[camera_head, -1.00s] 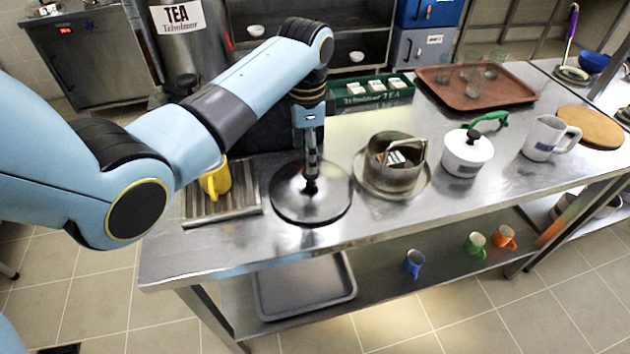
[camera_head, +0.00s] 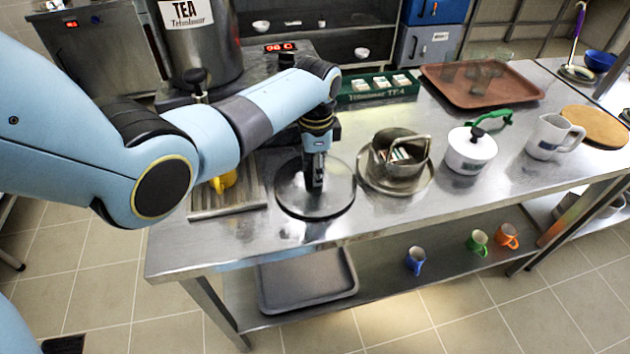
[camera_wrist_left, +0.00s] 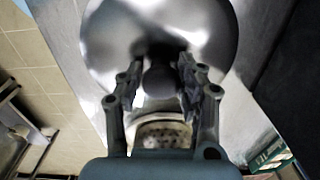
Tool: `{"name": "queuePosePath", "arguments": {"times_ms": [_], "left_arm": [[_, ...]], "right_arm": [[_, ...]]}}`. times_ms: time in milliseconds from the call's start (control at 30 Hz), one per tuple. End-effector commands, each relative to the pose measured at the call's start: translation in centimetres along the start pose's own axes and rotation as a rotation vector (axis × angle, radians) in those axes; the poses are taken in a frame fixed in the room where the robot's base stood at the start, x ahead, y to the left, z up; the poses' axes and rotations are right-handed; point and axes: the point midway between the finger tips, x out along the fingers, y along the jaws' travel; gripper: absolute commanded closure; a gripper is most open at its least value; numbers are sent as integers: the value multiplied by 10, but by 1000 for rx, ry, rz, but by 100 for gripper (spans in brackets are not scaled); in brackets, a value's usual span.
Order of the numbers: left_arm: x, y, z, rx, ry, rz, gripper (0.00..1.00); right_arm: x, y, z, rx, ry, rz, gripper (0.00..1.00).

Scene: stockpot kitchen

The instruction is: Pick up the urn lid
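The urn lid (camera_head: 290,198) is a round shiny metal disc with a dark rim, flat on the steel table. My left gripper (camera_head: 316,184) points down at its middle and hides the knob in the head view. In the left wrist view the lid (camera_wrist_left: 110,35) fills the upper middle, and its dark round knob (camera_wrist_left: 161,80) sits between the two fingers (camera_wrist_left: 159,82). The fingers are close on both sides of the knob; I cannot tell whether they touch it. My right gripper is not in view.
Left of the lid is a slatted drip tray (camera_head: 233,203) with a yellow mug (camera_head: 224,182), partly behind my arm. Right of it is a metal pot (camera_head: 399,160) on a saucer, then a white lidded pot (camera_head: 470,152). Behind is a green tea box (camera_head: 378,88).

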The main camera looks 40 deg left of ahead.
Motion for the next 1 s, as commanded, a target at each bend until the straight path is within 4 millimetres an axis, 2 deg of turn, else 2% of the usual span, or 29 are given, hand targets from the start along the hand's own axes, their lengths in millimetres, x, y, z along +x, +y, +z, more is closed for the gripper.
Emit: {"name": "queuePosePath", "arguments": {"times_ms": [33, 200, 267, 400, 800, 867, 1000], "left_arm": [[0, 0, 0, 0, 0, 0, 72], [0, 0, 0, 0, 0, 0, 94], [0, 0, 0, 0, 0, 0, 100], [0, 0, 0, 0, 0, 0, 100], [-2, 0, 0, 0, 1, -1, 100], [-7, -1, -1, 0, 2, -3, 100], [-30, -2, 0, 0, 3, -5, 100]], "right_arm": [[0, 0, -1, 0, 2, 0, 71], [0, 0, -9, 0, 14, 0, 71], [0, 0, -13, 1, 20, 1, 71], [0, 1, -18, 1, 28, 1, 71], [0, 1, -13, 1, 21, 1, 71], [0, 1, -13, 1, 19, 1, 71], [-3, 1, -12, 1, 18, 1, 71]]}}
